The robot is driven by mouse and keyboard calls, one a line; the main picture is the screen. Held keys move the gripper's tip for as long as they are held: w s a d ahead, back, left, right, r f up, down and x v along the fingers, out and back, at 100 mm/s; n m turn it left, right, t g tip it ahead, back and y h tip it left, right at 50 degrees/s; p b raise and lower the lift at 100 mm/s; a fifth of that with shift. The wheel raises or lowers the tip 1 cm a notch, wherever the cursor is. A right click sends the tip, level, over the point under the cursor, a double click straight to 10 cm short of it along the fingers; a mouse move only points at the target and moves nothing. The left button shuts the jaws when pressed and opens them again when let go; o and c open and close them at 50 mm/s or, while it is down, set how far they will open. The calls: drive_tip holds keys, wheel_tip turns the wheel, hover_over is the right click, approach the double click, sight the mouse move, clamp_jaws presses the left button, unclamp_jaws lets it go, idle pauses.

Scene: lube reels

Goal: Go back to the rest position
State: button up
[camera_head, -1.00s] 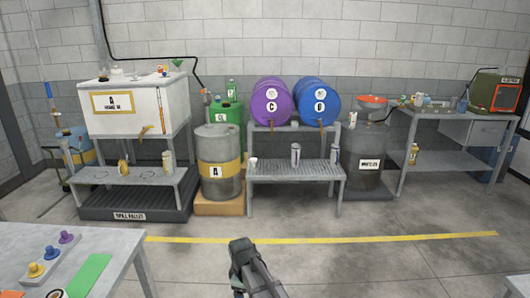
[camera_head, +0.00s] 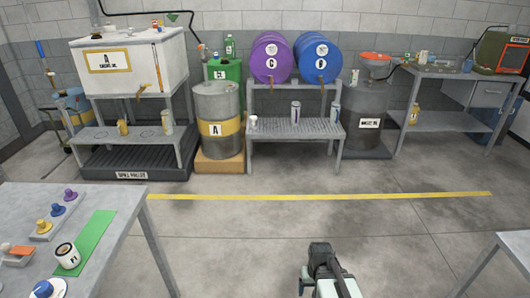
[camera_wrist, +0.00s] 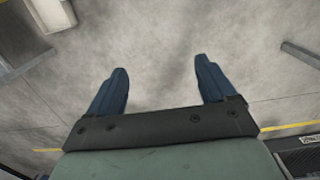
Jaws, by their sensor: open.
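My gripper (camera_wrist: 160,78) is open and empty in the wrist view, with its two dark blue fingers apart over bare concrete floor. In the head view my gripper (camera_head: 320,248) is at the bottom, right of centre, over open floor and touching nothing. Its fingertips are hard to make out there.
A table (camera_head: 120,235) at lower left bears a green mat (camera_head: 92,240) with a white can (camera_head: 67,255). Another table corner (camera_head: 515,245) shows at lower right. Beyond the yellow floor line (camera_head: 320,196) stand a drum rack (camera_head: 295,150) and a workbench (camera_head: 450,120). The floor between is clear.

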drive_tip(key=s+f+g, duration=0.3)
drive_tip(key=s+f, duration=0.6)
drive_tip(key=s, duration=0.4)
drive_tip(key=s+f+g, duration=0.3)
drive_tip(key=s+f, duration=0.5)
drive_tip(key=s, duration=0.6)
drive_tip(key=shift+s+f, duration=0.15)
drive_tip(key=shift+f, duration=0.25)
